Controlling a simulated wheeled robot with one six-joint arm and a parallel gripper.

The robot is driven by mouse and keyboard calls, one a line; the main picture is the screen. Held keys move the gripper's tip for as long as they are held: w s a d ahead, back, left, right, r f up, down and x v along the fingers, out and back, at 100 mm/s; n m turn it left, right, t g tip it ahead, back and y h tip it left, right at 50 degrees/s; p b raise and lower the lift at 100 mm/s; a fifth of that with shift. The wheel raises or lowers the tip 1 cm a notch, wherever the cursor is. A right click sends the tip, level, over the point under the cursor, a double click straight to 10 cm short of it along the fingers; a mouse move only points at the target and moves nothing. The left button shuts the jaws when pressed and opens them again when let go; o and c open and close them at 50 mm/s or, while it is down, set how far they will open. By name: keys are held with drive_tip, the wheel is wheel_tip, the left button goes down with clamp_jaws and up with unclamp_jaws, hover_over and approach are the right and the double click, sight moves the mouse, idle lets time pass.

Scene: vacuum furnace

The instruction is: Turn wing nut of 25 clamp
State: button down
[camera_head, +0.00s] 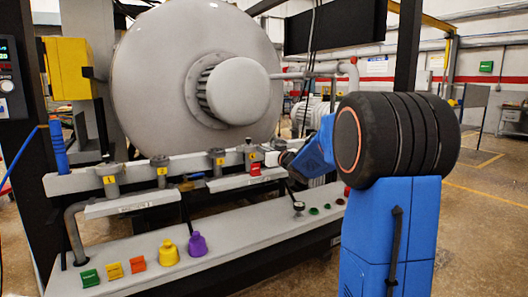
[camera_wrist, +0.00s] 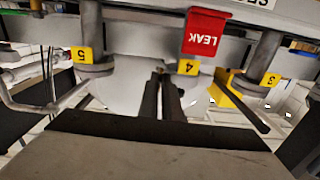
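A row of grey pipe clamps runs along the grey rail in the head view, with numbered yellow tags. My gripper (camera_head: 272,158) is at the right end of this row, close to the tag 4 clamp (camera_head: 251,158). In the wrist view the picture is upside down. My gripper's two dark fingers (camera_wrist: 161,80) lie close together and point at a small pale part (camera_wrist: 159,70) beside tag 4 (camera_wrist: 187,67). This part may be a wing nut, but it is too small to tell. Whether the fingers touch or grip it is not clear. No marking "25" is readable.
A red LEAK tag (camera_wrist: 206,32) hangs close to my fingers. Clamps with tag 5 (camera_wrist: 83,60) and tag 3 (camera_wrist: 268,82) stand on either side. Yellow and purple knobs (camera_head: 196,244) stand on the lower ledge. The big round furnace door (camera_head: 150,75) is behind the rail.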

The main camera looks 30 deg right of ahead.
drive_tip(key=c, duration=1.9)
unclamp_jaws()
drive_tip(key=shift+c, duration=0.2)
drive_tip(key=shift+n, duration=0.3)
